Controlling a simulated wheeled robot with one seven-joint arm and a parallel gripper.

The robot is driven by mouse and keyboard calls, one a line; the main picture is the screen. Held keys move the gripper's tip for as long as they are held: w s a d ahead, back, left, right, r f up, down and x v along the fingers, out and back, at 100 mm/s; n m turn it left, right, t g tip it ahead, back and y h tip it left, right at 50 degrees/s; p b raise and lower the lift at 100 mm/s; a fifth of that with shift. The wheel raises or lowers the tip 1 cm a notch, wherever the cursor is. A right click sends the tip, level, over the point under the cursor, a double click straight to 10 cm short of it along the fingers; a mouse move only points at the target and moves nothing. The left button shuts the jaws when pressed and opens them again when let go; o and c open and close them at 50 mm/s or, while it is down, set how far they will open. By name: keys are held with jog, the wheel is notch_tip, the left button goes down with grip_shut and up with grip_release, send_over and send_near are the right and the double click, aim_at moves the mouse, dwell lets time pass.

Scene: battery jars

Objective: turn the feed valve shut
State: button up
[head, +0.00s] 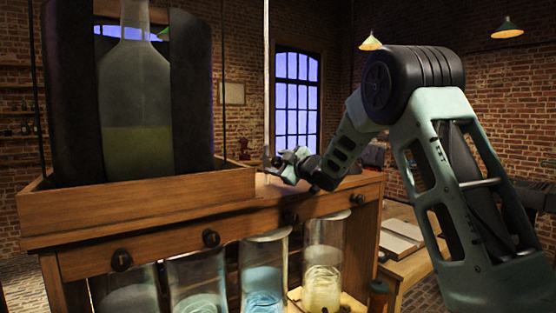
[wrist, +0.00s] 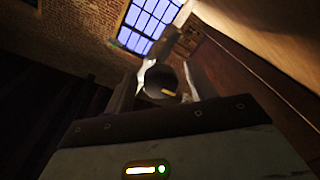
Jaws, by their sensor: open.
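Several black round valve knobs line the front rail of the wooden rack in the head view, among them the left one (head: 121,260), a middle one (head: 211,238) and one farther right (head: 290,217). I cannot tell which is the feed valve. My gripper (head: 272,166) is at the rack's upper edge, above the right-hand knobs, reaching in from the right.
A large glass bottle (head: 135,110) with yellow-green liquid stands on the rack between dark padded supports. Glass jars hang or stand below the rail, including a blue one (head: 264,275) and a yellowish one (head: 322,265). A table (head: 405,255) with a book is at the right.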

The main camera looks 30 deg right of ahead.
jog(key=c, duration=1)
jog(key=shift+m, duration=0.4)
jog(key=m+b, duration=0.1)
jog(key=m, duration=0.2)
jog(key=shift+f+m+b, duration=0.15)
jog(key=shift+m+b, duration=0.15)
jog(key=shift+m, duration=0.1)
jog(key=m, duration=0.4)
jog(key=shift+m+t+h+b, duration=0.3)
jog(key=shift+t+b, duration=0.1)
jog(key=m, duration=0.5)
jog(key=shift+h, duration=0.3)
jog(key=shift+m+t+h, duration=0.3)
jog(key=shift+m+h, duration=0.1)
jog(key=shift+m, duration=2.1)
